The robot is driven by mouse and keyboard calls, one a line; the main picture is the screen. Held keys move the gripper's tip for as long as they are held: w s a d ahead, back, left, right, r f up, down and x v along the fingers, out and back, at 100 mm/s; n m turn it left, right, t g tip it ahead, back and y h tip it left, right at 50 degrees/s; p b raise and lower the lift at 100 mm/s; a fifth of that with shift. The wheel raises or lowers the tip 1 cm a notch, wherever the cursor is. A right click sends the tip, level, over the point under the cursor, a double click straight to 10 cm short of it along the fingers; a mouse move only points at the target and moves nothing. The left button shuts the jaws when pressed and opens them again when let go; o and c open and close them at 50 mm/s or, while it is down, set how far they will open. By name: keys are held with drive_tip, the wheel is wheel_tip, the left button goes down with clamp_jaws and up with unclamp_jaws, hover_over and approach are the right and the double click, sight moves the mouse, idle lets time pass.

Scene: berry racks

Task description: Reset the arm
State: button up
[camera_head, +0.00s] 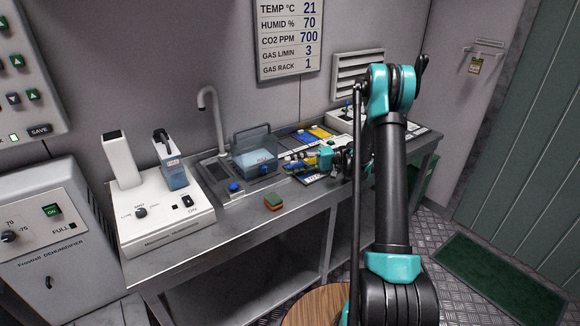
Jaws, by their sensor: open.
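My arm, black and teal, stands at the right of the head view and reaches over the metal bench. My gripper (294,162) hangs over the bench, pointing left, just right of a clear blue-tinted bin. Its fingers are small and apart in this view, and I see nothing held between them. Part of the bench behind my arm is hidden.
A dehumidifier (45,235) stands left. A green mat (497,279) lies on the floor at right.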

drive_tip(key=shift+s+a+r+m+t+h, duration=0.3)
drive_tip(key=shift+s+r+h, duration=0.1)
drive_tip(key=shift+s, duration=0.15)
drive_tip(key=s+h, duration=0.1)
drive_tip(key=s+m+t+h, duration=0.1)
drive_tip(key=s, duration=0.1)
drive_tip(key=s+r+t+h, duration=0.1)
drive_tip(key=shift+s+m, duration=0.3)
drive_tip(key=shift+m, duration=0.1)
drive_tip(key=s+d+h, duration=0.1)
drive_tip(key=s, duration=0.1)
drive_tip(key=s+d+t+h, duration=0.1)
drive_tip(key=s, duration=0.1)
drive_tip(key=s+m+h, duration=0.1)
drive_tip(key=s+h, duration=0.1)
drive_tip(key=s, duration=0.1)
drive_tip(key=shift+s+d+f, duration=0.1)
drive_tip(key=shift+d+f, duration=0.2)
drive_tip(key=shift+d, duration=0.1)
drive_tip(key=s+d+f+t+h, duration=0.2)
drive_tip(key=s+d+h, duration=0.2)
drive_tip(key=s+d, duration=0.3)
drive_tip(key=s+d+f+t+h, duration=0.1)
drive_tip(key=s+d+f+h, duration=0.1)
drive_tip(key=s+d+h, duration=0.2)
drive_tip(key=s+d, duration=0.3)
drive_tip(key=s, duration=0.3)
drive_tip(key=shift+s+d+f+t+h, duration=0.15)
drive_tip(key=shift+s+f+t+h, duration=0.05)
drive_tip(key=shift+f+t+h, duration=0.2)
